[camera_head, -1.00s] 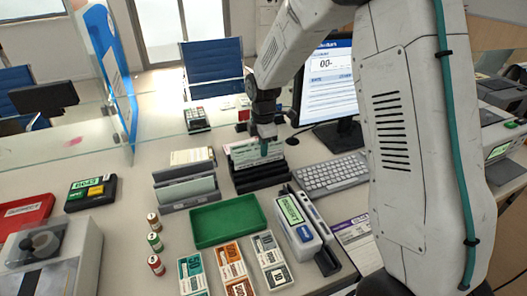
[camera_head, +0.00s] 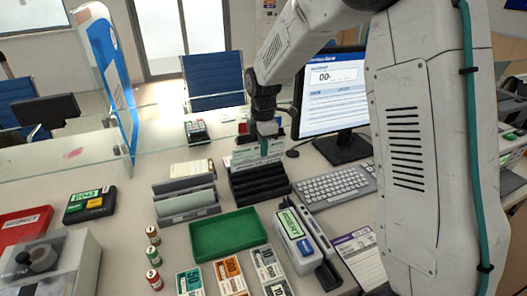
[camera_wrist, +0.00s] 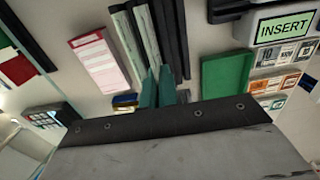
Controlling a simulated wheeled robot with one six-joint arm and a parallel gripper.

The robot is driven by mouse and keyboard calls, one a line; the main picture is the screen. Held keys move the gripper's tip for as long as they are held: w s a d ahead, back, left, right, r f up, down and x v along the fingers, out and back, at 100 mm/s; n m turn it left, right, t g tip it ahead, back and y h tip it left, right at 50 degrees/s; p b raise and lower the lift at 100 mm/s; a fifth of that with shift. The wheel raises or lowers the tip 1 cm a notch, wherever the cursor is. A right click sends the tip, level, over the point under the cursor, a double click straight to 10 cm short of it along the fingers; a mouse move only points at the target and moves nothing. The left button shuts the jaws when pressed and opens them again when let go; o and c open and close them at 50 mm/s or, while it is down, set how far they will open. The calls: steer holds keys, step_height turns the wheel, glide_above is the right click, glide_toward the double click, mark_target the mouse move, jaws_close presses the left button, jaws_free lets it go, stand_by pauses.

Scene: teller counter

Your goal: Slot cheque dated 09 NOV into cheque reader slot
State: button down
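My gripper (camera_head: 265,150) is over the back of a black slotted rack (camera_head: 262,188), its teal fingers pointing down. It looks shut on a pale green cheque (camera_head: 244,155), which stands upright with its lower edge at or just above the rack's rear. The date is not readable. In the wrist view the fingers (camera_wrist: 159,75) are close together, with the thin edge of the cheque (camera_wrist: 147,35) between them. The cheque reader (camera_head: 291,228), white and blue with a green INSERT display, stands in front and to the right of the rack. Its slot runs along its right side.
A green tray (camera_head: 228,235) lies left of the reader, banknote stacks (camera_head: 229,274) in front. A grey rack (camera_head: 186,200) stands left of the black one. A keyboard (camera_head: 335,185) and monitor (camera_head: 333,92) are to the right.

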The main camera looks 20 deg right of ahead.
steer(key=shift+r, duration=1.65)
steer(key=shift+d, duration=0.1)
